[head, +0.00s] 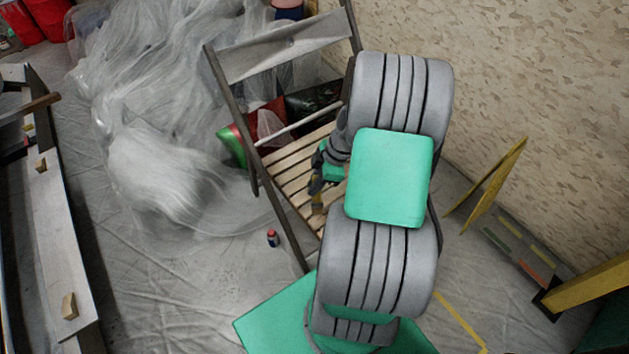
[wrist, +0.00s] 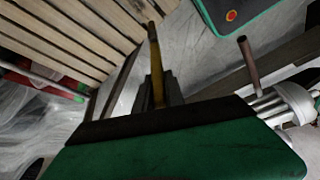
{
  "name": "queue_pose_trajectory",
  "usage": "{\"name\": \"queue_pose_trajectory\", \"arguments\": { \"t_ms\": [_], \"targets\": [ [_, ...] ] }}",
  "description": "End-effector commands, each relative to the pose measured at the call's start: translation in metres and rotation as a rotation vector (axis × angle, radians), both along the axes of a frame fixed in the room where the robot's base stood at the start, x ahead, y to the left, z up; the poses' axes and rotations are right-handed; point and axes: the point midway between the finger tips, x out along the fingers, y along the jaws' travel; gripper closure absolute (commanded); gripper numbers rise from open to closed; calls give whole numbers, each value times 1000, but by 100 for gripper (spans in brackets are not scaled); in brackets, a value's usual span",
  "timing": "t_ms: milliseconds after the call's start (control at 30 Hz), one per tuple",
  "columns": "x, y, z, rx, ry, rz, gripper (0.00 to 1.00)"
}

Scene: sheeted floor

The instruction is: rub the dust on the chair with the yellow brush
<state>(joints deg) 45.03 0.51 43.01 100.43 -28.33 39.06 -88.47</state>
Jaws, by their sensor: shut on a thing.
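The folding chair (head: 297,182) has a slatted wooden seat and a dark frame. It stands open in the middle of the head view, and my arm covers its right part. The seat slats (wrist: 75,38) fill the upper left of the wrist view. My gripper (head: 316,187) is over the seat, near its front. It is shut on the yellow brush (head: 317,204), which shows as a narrow yellow-brown strip (wrist: 155,55) in the wrist view. Whether the brush touches the slats is unclear. I cannot make out the dust.
Crumpled plastic sheeting (head: 160,150) lies left of and behind the chair. A small bottle (head: 272,237) stands on the floor left of the chair. A long bench (head: 55,215) with small wood blocks runs along the left. A wall (head: 530,80) and a yellow frame (head: 492,180) are at the right.

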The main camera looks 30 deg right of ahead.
Motion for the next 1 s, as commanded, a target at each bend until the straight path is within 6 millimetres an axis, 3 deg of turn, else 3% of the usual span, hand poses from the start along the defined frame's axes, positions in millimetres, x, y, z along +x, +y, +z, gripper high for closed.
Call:
{"name": "queue_pose_trajectory", "arguments": {
  "t_ms": [600,1000],
  "targets": [
    [-2,-7,-57,-2,-1,-17,100],
    [-1,-40,-46,-1,0,-8,100]
  ]
}}
